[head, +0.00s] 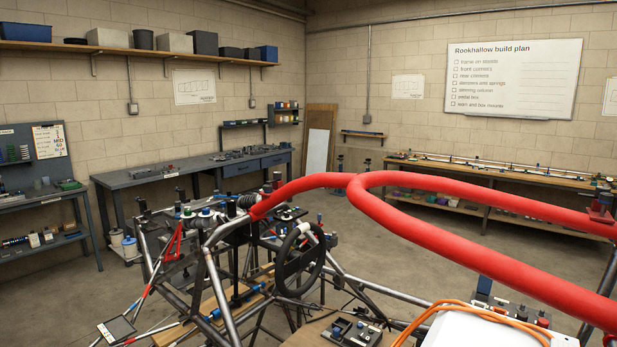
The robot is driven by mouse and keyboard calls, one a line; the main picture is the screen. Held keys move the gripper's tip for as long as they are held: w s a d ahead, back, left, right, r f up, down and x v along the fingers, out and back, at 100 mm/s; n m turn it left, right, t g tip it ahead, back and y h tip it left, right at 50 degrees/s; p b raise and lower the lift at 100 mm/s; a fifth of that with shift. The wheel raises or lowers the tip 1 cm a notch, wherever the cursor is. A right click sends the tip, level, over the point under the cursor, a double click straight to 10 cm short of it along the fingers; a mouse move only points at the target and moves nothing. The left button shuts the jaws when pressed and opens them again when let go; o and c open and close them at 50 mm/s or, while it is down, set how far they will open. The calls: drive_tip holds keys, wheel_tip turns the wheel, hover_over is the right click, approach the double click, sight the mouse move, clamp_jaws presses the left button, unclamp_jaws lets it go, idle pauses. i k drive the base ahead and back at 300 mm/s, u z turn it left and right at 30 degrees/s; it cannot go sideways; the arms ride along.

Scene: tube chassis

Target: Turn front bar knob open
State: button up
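The tube chassis (208,262) stands at the lower centre, with bare grey metal tubes at its front. Thick red padded bars (440,240) run from its front over to the right edge. Several small dark, blue and white knob-like parts (205,212) cluster at the front of the chassis. They are too small to tell which is the front bar knob or whether it is open. A black steering wheel (299,259) sits behind the front tubes. My gripper is not in view.
A grey workbench (190,172) stands along the left wall, and a wooden-topped bench (490,172) along the right wall. An orange cable (450,304) lies at the lower right. Open floor (345,220) shows between chassis and benches. The red bars cross the near right space.

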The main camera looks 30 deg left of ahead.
sight(276, 175)
drive_tip(key=k, duration=0.5)
drive_tip(key=u, duration=2.05)
drive_tip(key=i, duration=2.5)
drive_tip(key=z, duration=1.3)
